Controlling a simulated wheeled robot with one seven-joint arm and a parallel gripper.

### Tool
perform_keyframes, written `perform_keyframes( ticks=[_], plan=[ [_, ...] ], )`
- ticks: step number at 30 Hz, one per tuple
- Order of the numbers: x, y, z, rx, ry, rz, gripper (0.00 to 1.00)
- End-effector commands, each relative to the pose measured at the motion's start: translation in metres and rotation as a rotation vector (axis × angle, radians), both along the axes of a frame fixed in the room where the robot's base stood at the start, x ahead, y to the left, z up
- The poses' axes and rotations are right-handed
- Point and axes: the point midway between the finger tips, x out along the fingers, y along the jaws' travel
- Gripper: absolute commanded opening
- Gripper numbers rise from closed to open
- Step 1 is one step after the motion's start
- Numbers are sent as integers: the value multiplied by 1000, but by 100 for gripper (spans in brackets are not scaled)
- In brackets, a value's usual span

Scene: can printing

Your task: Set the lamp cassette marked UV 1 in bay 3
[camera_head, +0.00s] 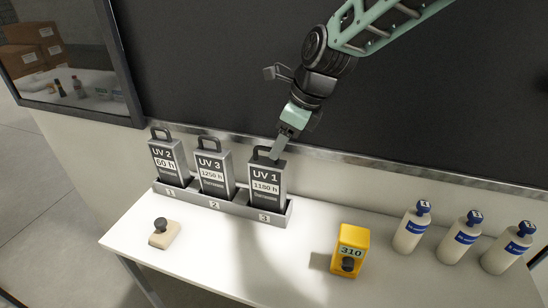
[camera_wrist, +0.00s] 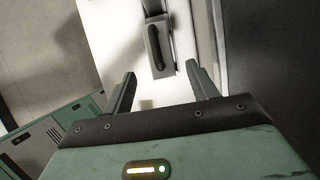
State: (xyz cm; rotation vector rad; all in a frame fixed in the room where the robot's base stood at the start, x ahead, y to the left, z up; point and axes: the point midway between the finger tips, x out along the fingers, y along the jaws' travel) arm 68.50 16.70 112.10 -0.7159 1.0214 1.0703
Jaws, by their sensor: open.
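The UV 1 cassette (camera_head: 266,183), a dark grey block with a top handle and the label 1180 h, stands upright in bay 3 of the grey rack (camera_head: 233,209). Its lower end is hidden by the rack's front wall. My gripper (camera_head: 277,152) is just above and behind its handle, and partly covers the handle's right side. In the wrist view my gripper (camera_wrist: 160,80) has its fingers apart with nothing between them. A cassette top with a dark handle (camera_wrist: 156,45) lies beyond the fingertips there.
The UV 2 cassette (camera_head: 165,160) stands in bay 1 and the UV 3 cassette (camera_head: 214,174) in bay 2. A beige block with a knob (camera_head: 164,233), a yellow block marked 310 (camera_head: 350,250) and three white bottles (camera_head: 459,238) stand on the white table (camera_head: 210,262).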

Motion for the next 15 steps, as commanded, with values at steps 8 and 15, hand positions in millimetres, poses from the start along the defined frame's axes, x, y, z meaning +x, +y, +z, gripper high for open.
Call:
perform_keyframes(
  ticks=[8, 15],
  plan=[
    [-5, -14, 36, 2, -2, 0, 58],
    [-7, -16, 42, -2, -1, 7, 58]
  ],
)
